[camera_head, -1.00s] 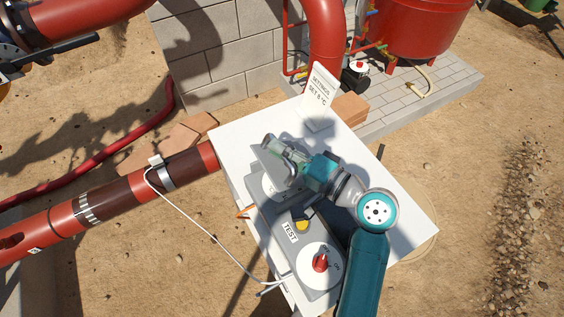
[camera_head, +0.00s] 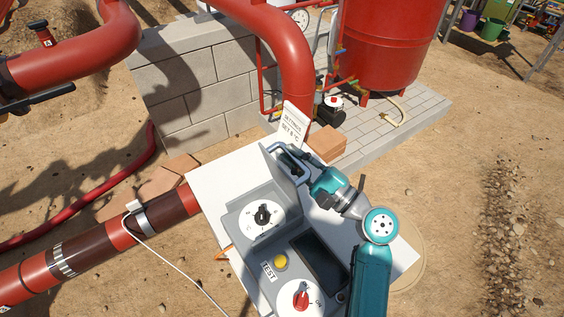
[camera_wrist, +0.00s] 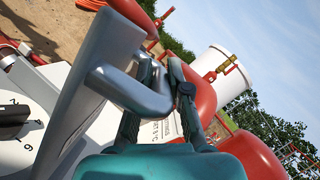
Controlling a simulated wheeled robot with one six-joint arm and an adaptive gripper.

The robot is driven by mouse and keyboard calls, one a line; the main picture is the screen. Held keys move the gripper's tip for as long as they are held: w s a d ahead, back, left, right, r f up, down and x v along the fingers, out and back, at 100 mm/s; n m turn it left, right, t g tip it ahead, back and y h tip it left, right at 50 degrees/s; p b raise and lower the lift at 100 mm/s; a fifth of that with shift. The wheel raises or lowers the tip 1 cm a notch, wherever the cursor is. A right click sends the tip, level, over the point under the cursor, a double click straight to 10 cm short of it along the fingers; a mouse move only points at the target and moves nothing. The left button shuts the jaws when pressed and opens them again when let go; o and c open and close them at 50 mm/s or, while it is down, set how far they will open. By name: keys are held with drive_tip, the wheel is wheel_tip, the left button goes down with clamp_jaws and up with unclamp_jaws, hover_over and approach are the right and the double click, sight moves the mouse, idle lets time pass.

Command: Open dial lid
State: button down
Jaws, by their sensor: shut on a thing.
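The grey dial lid (camera_head: 272,168) stands raised at the far end of the grey control box (camera_head: 232,222). The white dial with a black knob (camera_head: 264,214) lies uncovered in the box. The lid's handle (camera_head: 282,146) is a light bar on its outer face. My gripper (camera_head: 298,158) is shut on this handle, on the far right side of the lid. In the wrist view my gripper (camera_wrist: 160,88) has its dark fingers around the handle (camera_wrist: 130,90), with the lid (camera_wrist: 92,88) to its left. Part of the dial shows at the lower left there.
The box also bears a yellow button (camera_head: 280,261), a dark screen (camera_head: 319,259) and a red knob (camera_head: 301,296). A settings card (camera_head: 294,124) stands behind the lid on the white table (camera_head: 207,180). A red pipe (camera_head: 290,60) rises beyond it.

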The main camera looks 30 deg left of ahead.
drive_tip(key=shift+w+d+f, duration=0.1)
drive_tip(key=shift+w+d, duration=0.15)
drive_tip(key=shift+w, duration=0.35)
drive_tip(key=shift+w+d+f, duration=0.1)
drive_tip(key=shift+w+d, duration=0.1)
drive_tip(key=shift+w, duration=0.35)
drive_tip(key=c, duration=1.4)
unclamp_jaws()
drive_tip(key=shift+d, duration=0.1)
drive_tip(key=w+v, duration=0.1)
drive_tip(key=v, duration=1)
drive_tip(key=shift+s+d+f, duration=0.2)
drive_tip(key=shift+s+d, duration=0.2)
drive_tip(key=shift+s, duration=0.1)
drive_tip(key=shift+s, duration=0.1)
